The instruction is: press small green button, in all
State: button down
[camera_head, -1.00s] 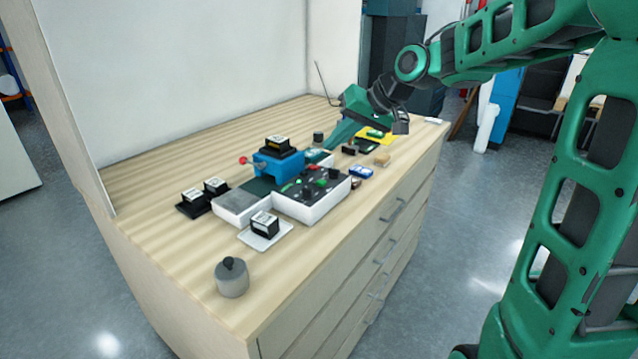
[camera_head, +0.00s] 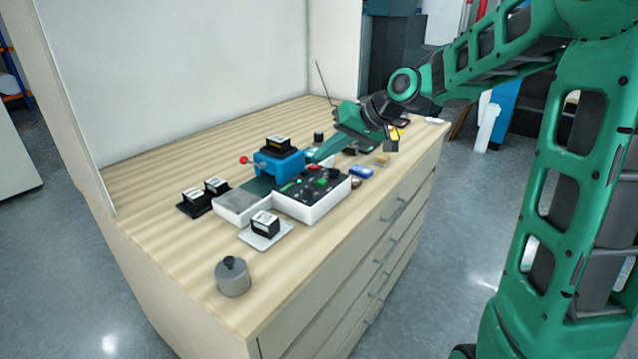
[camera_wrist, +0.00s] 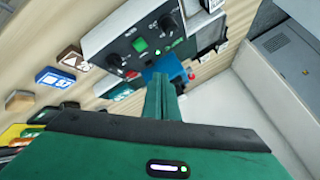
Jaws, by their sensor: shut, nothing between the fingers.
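A white control box with a black panel (camera_head: 322,187) stands on the wooden cabinet top; the panel also shows at the top of the wrist view (camera_wrist: 112,37). I cannot tell which is the small green button. My gripper (camera_head: 315,157) is shut and empty, its green fingers tilted down toward the blue block behind the panel. In the wrist view its fingertips (camera_wrist: 163,78) are near this block and apart from the green button.
A blue block (camera_head: 279,164) with a black-and-white item on top and a red-knobbed lever stands behind the box. Black-labelled blocks (camera_head: 265,223) and a grey weight (camera_head: 232,277) are at the front left. Several small items lie on the right.

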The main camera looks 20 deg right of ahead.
aim_at(322, 183)
jog(key=shift+f, duration=2.25)
jog(key=shift+f, duration=0.15)
jog(key=shift+f, duration=0.2)
dwell(0.3)
